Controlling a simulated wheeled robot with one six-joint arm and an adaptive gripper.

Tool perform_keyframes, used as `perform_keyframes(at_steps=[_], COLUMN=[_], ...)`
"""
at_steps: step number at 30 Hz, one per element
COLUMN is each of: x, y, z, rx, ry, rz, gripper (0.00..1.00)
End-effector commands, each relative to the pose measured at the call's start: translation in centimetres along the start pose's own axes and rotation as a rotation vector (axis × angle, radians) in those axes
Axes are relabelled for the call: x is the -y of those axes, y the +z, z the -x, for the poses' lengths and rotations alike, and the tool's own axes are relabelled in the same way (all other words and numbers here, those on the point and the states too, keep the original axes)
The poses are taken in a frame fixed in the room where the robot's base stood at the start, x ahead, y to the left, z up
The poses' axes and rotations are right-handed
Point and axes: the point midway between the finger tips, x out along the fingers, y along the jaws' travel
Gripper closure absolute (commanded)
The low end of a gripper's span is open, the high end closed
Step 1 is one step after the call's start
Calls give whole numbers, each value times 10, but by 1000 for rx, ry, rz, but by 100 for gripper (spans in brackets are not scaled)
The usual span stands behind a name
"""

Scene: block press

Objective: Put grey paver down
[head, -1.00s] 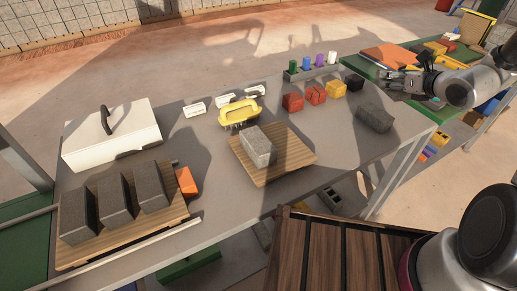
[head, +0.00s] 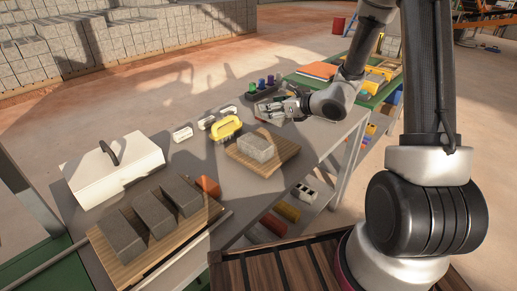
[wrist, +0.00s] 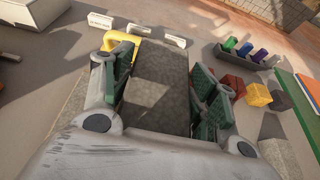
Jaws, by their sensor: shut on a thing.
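My gripper (wrist: 160,95) is shut on a grey paver (wrist: 158,85), which fills the space between its fingers in the wrist view. In the head view my gripper (head: 284,110) is over the right part of the grey table, beyond the wooden board (head: 284,152). The held paver is hard to make out there. A light grey paver (head: 257,147) lies on that board. Several dark grey pavers (head: 155,212) stand in a row on another wooden board (head: 125,272) at the front left.
A white box with a black handle (head: 112,170) stands at the left. Coloured pegs stand in a dark rack (head: 262,92). Red, orange and black blocks (wrist: 257,95) lie right of my gripper.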

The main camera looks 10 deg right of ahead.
Motion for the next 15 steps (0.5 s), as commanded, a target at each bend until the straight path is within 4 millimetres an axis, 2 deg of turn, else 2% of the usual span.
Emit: perform_keyframes(at_steps=[9, 15], x=[-2, -2], y=[-42, -58], z=[-18, -25], rx=[8, 9], ry=[11, 10], rz=[2, 2], gripper=[96, 96])
